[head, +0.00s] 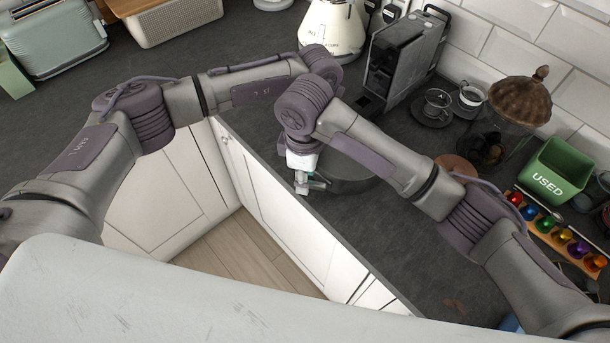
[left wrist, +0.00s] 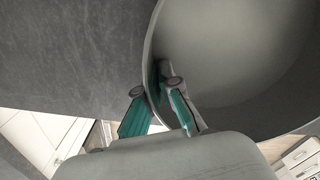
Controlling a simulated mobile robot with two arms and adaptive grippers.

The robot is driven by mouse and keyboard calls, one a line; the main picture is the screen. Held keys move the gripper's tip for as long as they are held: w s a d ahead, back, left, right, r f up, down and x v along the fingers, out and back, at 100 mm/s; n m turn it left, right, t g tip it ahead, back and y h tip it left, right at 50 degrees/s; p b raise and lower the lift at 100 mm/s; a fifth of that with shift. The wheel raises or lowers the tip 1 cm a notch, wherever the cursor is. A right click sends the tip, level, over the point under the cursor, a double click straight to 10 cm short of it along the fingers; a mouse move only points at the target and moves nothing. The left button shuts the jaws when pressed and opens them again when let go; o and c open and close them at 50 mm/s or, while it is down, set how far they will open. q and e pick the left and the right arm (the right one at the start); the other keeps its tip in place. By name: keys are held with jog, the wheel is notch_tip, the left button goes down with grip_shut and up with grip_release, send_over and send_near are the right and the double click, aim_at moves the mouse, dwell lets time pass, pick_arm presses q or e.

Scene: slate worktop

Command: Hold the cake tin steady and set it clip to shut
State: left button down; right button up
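The cake tin (head: 352,180) is a dark grey round tin on the worktop near its front edge, partly covered by my right arm in the head view. In the left wrist view the tin (left wrist: 235,60) fills the right side, with its smooth inside showing. The clip cannot be made out.
A coffee machine (head: 403,58) and a kettle (head: 332,25) stand behind. Cups, a domed glass stand (head: 520,103), a green USED bin (head: 552,170) and a row of coloured capsules (head: 562,236) crowd the right. The worktop's front edge runs close to the tin.

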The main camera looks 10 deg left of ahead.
jog(key=shift+f, duration=0.45)
jog(key=shift+c, duration=0.3)
grip_shut()
jog(key=shift+w+d+m, duration=0.1)
jog(key=shift+w+m, duration=0.3)
jog(key=shift+m, duration=0.6)
jog(key=shift+w+m, duration=0.4)
jog(key=shift+m, duration=0.6)
jog(key=shift+o, duration=0.3)
grip_release()
